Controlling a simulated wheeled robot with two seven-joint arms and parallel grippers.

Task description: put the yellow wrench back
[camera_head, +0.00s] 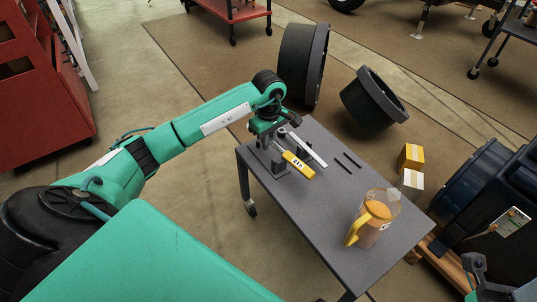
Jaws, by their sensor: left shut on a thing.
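The yellow wrench (299,165) has a yellow handle with a dark mark and is at the left part of the grey table (330,220). My left gripper (277,158) points down over that part of the table and is shut on the yellow wrench. The gripper hides part of the wrench, and I cannot tell whether the wrench touches the table. A silver tool (309,149) lies close beside it on the right. A grey and green part of my right arm shows at the lower right corner; its fingers cannot be made out.
Two thin black rods (348,162) lie near the back edge. Small boxes (411,157) and black round housings (375,100) are beyond the table. The table's middle is clear.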

